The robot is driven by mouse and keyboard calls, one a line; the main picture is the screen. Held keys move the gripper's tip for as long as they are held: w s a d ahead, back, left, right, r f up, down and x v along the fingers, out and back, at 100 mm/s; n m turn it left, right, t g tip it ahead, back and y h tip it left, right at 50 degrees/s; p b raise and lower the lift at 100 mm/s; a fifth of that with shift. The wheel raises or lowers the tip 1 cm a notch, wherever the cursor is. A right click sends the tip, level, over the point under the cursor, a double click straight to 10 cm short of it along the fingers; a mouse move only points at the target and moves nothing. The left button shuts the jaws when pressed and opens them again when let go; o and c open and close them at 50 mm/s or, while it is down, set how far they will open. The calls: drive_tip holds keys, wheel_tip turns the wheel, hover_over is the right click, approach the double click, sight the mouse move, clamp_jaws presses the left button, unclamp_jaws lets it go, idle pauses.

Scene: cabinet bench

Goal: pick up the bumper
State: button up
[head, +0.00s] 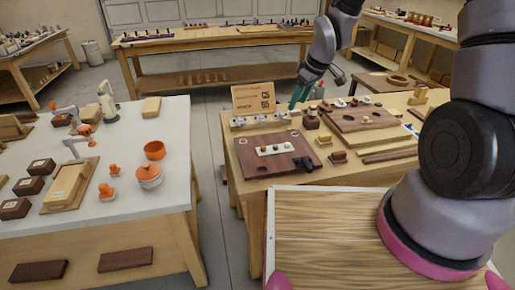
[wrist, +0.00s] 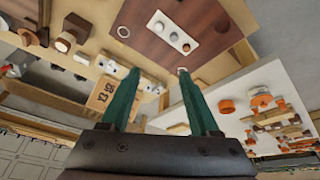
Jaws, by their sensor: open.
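My gripper (head: 301,92) is open, its green fingers pointing down above the back of the wooden bench. In the wrist view its two fingers (wrist: 157,78) are spread with nothing held between them. I cannot tell for certain which small part is the bumper. Small round pieces sit on a white strip (head: 263,150) on a dark brown board (head: 246,167); the strip also shows in the wrist view (wrist: 171,31). A small black part (head: 303,163) lies at that board's right edge. My gripper is apart from all of these.
A cardboard sign (head: 254,97) stands behind a row of small blocks (head: 262,120), close to my gripper. A second brown board (head: 358,116) and wooden blocks (head: 339,157) lie to the right. A white table (head: 120,215) with orange parts stands left, across a floor gap.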

drive_tip(key=a+f+n+g+y, duration=0.1)
drive_tip(key=a+f+n, duration=0.1)
drive_tip(key=a+f, duration=0.55)
hover_over(264, 147)
drive_tip(key=d, duration=0.2)
drive_tip(key=shift+n, duration=0.3)
drive_tip(key=f, duration=0.4)
drive_tip(key=s+f, duration=0.1)
drive_tip(key=f, duration=0.1)
drive_tip(key=shift+d+x, duration=0.2)
drive_tip(key=shift+x, duration=2.5)
drive_tip(key=shift+s, duration=0.1)
drive_tip(key=shift+c, duration=0.4)
clamp_jaws()
